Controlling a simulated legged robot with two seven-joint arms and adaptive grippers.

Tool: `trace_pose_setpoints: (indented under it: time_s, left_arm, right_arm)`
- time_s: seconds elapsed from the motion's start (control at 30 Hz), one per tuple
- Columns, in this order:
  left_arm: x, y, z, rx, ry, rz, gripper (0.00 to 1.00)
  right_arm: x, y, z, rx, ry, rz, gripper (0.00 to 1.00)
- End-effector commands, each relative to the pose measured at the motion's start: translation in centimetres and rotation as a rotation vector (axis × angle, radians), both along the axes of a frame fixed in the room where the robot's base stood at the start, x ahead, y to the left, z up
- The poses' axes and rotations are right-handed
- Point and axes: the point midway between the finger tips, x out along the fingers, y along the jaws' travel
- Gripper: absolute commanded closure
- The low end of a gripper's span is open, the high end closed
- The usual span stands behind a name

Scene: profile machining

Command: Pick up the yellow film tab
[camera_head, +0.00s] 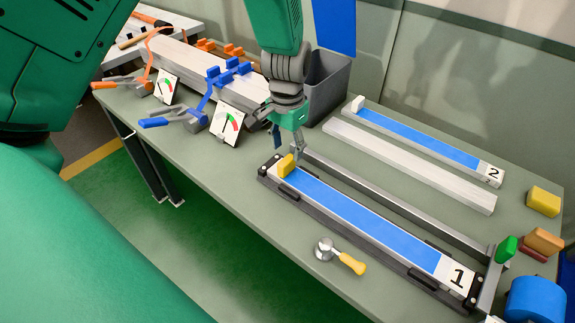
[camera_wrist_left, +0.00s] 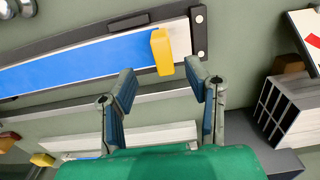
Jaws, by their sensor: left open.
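The yellow film tab (camera_head: 287,164) stands up at the left end of the blue film (camera_head: 350,210) on the profile marked 1. In the left wrist view the yellow tab (camera_wrist_left: 161,51) is at the end of the blue strip (camera_wrist_left: 80,66), ahead of the gap between my fingers. My left gripper (camera_head: 289,141) is just above and behind the tab in the head view. It is open and empty, and its two fingers (camera_wrist_left: 164,82) are spread apart. They do not appear to touch the tab. My right gripper is not in view.
A second profile with blue film (camera_head: 420,137) and a bare profile (camera_head: 410,165) lie behind. A grey bin (camera_head: 328,84) and clamps (camera_head: 190,117) are to the left. A yellow-handled tool (camera_head: 340,256) lies near the front edge. Coloured blocks (camera_head: 543,201) sit at right.

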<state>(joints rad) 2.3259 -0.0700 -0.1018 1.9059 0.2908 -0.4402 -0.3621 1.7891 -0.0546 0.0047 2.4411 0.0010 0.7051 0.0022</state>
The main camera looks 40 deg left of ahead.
Motion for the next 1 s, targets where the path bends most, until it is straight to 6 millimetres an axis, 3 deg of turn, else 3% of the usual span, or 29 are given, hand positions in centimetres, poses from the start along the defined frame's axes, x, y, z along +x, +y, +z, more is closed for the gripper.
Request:
trace_pose_setpoints:
  time_s: [0.17,0.5,0.8,0.93,1.0]
  left_arm:
    - [0.0,0.0,-1.2,0.000,-0.002,0.001,0.57]
    - [0.2,0.4,-5.7,0.001,0.000,0.000,0.57]
    - [0.2,0.4,-6.1,0.001,-0.002,0.001,0.57]
    - [0.3,0.4,-6.1,0.001,-0.002,0.001,1.00]
    - [0.3,0.4,-6.1,0.001,-0.002,0.001,1.00]
  right_arm:
    - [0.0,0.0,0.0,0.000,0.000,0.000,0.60]
    - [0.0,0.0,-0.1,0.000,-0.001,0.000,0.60]
    - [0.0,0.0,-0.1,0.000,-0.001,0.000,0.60]
    - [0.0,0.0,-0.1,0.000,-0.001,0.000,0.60]
    - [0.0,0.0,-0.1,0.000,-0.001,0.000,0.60]
